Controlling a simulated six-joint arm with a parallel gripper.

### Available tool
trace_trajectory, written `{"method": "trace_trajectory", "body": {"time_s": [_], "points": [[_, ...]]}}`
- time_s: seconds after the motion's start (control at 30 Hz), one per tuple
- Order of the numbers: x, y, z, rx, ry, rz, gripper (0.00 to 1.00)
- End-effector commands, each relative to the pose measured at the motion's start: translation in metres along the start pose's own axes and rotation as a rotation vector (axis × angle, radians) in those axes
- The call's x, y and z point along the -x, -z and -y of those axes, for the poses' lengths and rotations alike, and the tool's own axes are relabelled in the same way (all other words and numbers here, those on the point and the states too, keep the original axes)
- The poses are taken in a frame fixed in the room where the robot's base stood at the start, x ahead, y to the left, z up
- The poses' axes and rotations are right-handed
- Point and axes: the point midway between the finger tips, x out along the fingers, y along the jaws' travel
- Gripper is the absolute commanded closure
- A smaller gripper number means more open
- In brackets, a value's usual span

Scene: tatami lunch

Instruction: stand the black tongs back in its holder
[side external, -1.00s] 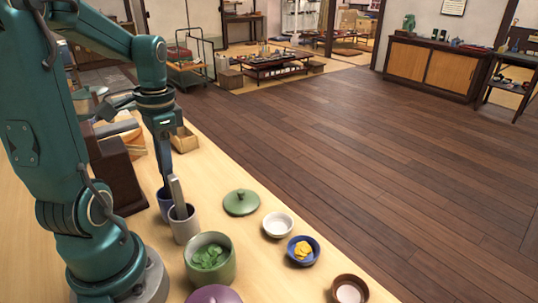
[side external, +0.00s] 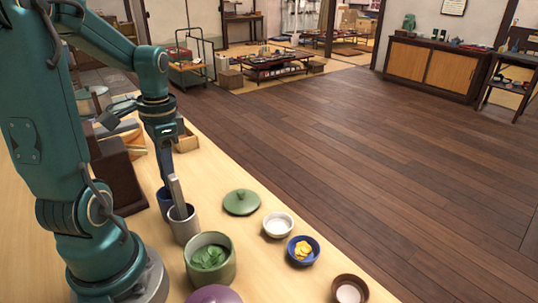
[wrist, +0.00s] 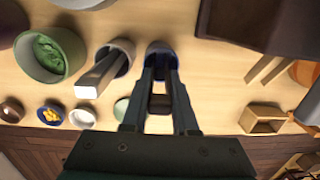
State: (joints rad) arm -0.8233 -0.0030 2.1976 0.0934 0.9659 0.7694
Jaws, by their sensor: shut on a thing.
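My gripper (wrist: 159,97) is shut on the black tongs (wrist: 159,104), whose dark end shows between the fingers in the wrist view. In the side external view my gripper (side external: 165,158) points down above a blue cup-shaped holder (side external: 165,205). The blue holder (wrist: 160,46) also shows in the wrist view, straight beyond the fingertips. The tongs' lower part lines up with its mouth; the fingers hide much of it, and I cannot tell how deep it sits. A grey holder (side external: 184,229) with a grey utensil (side external: 177,195) leaning in it stands close beside.
A green pot (side external: 228,266) with green leaves, a green lid (side external: 241,202), a white bowl (side external: 278,225) and a blue bowl (side external: 296,258) with yellow food stand nearby. A dark brown box (side external: 118,180) and a small wooden box (wrist: 262,118) lie on the other side.

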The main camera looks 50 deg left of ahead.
Motion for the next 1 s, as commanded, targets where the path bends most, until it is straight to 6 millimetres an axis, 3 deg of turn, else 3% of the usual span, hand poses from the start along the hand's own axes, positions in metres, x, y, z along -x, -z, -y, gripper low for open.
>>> {"method": "trace_trajectory", "body": {"time_s": [0.27, 0.3, 0.37, 0.6, 0.7, 1.0], "points": [[-0.0015, 0.0, -0.0001, 0.0, 0.0, 0.0, 1.0], [-0.0014, 0.0, -0.0001, 0.0, 0.0, 0.0, 0.62], [-0.0014, 0.0, -0.0001, 0.0, 0.0, 0.0, 0.39], [-0.0013, 0.0, -0.0001, 0.0, 0.0, 0.0, 0.38], [-0.0013, 0.0, -0.0001, 0.0, 0.0, 0.0, 0.03], [-0.0013, 0.0, -0.0001, 0.0, 0.0, 0.0, 0.03]]}}
